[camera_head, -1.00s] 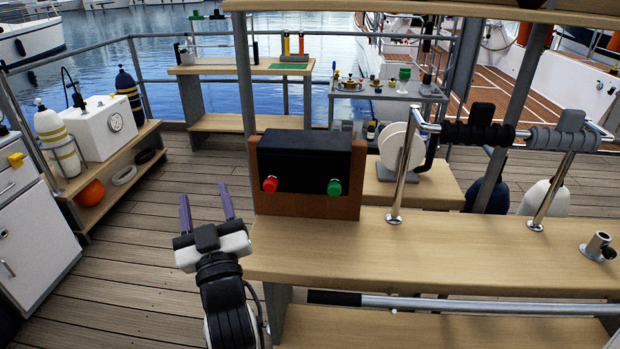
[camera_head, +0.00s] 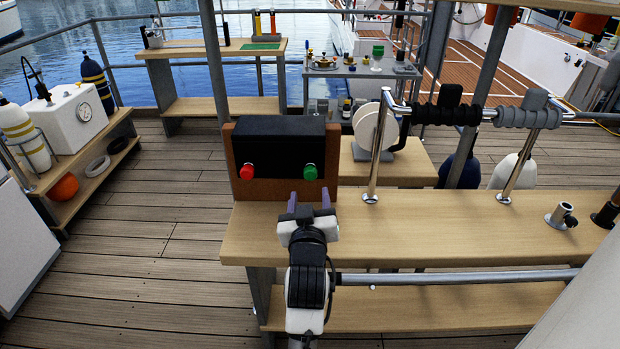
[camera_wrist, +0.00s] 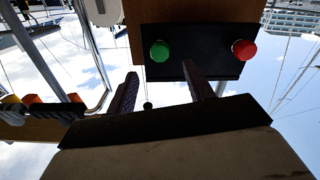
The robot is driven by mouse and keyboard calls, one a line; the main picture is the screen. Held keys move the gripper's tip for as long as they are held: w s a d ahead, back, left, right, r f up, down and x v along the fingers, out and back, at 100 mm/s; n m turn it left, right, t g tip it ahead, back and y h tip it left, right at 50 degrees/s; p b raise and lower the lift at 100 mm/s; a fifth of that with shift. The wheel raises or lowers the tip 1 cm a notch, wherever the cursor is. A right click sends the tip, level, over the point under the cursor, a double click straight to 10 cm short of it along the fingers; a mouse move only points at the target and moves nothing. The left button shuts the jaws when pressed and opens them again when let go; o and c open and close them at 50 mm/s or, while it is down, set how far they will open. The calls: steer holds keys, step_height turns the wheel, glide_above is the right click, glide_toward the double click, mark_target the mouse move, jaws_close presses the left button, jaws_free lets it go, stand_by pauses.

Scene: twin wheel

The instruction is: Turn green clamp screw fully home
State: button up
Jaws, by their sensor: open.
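The green clamp screw (camera_head: 310,172) is a round knob on the right of the front of a black box (camera_head: 278,140) with a brown wooden surround. A red knob (camera_head: 247,172) is on the left of the same face. My gripper (camera_head: 309,199) is open and empty, just in front of and below the green knob, apart from it. In the wrist view, the picture is upside down: the green knob (camera_wrist: 159,51) shows beyond and between the two purple fingers (camera_wrist: 163,88), and the red knob (camera_wrist: 244,50) lies right of them.
The box stands on a wooden bench (camera_head: 450,215). A chrome rail (camera_head: 375,150) with dark and grey rolls rises to the right. A clamp fitting (camera_head: 561,216) is farther right on the bench. The deck at left (camera_head: 150,250) is clear.

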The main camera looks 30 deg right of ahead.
mark_target(310, 176)
steer(key=p+x, duration=0.1)
steer(key=x, duration=0.6)
steer(key=shift+w+d+p, duration=0.2)
steer(key=shift+w+p, duration=0.1)
steer(key=shift+p, duration=0.05)
steer(key=shift+c, duration=0.2)
steer(key=c, duration=0.9)
